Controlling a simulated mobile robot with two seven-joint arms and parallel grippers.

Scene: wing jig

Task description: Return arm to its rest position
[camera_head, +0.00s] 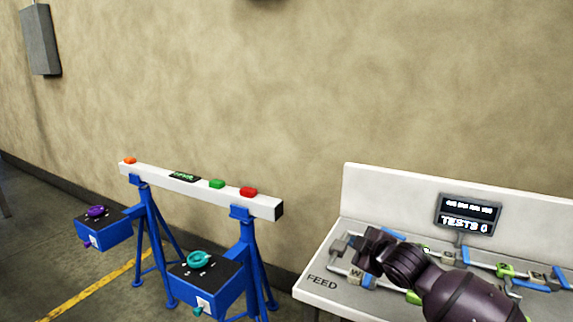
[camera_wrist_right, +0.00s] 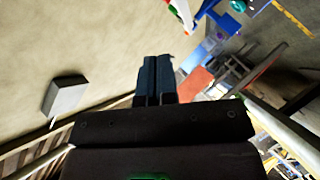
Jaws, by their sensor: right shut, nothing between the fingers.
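My right arm comes in from the lower right of the head view, dark and foreshortened. Its gripper (camera_head: 372,248) shows over the left part of the white bench (camera_head: 345,205), near the word FEED. In the right wrist view the two dark fingers (camera_wrist_right: 155,68) lie side by side, shut, with nothing between them. The gripper covers part of the bench top in the head view; its height above the bench is hard to tell. My left gripper is not in view.
Pipe-like parts with blue and green pieces (camera_head: 505,271) lie on the bench, before a display reading TESTS 0 (camera_head: 466,219). Left of it, blue stands carry a white beam (camera_head: 165,176) with coloured buttons and two blue boxes (camera_head: 207,287). A grey wall box (camera_head: 40,40) hangs far left.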

